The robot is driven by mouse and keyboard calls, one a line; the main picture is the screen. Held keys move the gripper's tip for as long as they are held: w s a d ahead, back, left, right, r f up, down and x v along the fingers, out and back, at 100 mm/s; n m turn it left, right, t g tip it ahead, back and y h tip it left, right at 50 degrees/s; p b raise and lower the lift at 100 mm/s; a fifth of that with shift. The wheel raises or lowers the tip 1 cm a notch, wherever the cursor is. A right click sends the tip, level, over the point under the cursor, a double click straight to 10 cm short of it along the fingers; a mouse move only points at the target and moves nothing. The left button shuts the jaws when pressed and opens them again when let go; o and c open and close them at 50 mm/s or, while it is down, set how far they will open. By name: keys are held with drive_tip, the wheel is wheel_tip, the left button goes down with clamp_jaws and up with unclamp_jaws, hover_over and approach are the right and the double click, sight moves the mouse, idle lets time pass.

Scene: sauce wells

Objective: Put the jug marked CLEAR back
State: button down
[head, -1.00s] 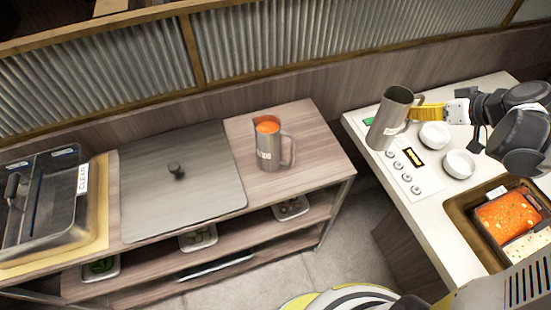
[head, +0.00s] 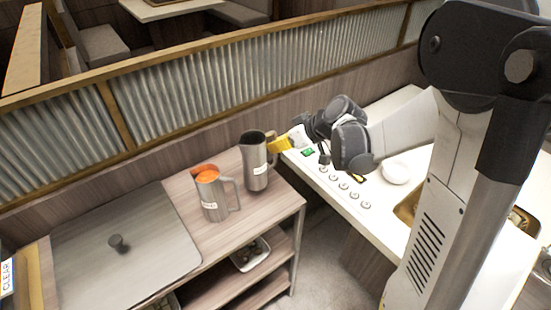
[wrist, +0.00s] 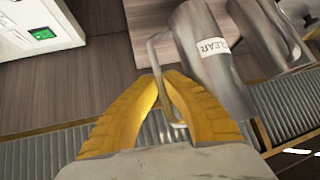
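The steel jug marked CLEAR (head: 255,163) is upright at the right end of the wooden counter (head: 282,202); I cannot tell whether its base touches the top. Its CLEAR label reads in the wrist view, where the jug (wrist: 213,70) lies past the fingertips. My gripper (head: 287,143) is on the jug's right side, with its yellow fingers (wrist: 163,82) closed around the handle. A second steel jug (head: 213,196) with orange sauce stands just left of it in the head view; the gap between them is small.
A flat steel lid (head: 125,245) with a knob covers the counter's left part. The white counter (head: 340,190) with knobs and a white bowl (head: 396,172) is to the right. A corrugated partition (head: 200,85) runs behind.

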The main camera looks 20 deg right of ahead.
sight(276, 156)
drive_tip(key=shift+f+b, duration=0.8)
drive_tip(key=shift+f, duration=1.2)
drive_tip(key=shift+f, duration=0.15)
drive_tip(key=c, duration=1.6)
unclamp_jaws()
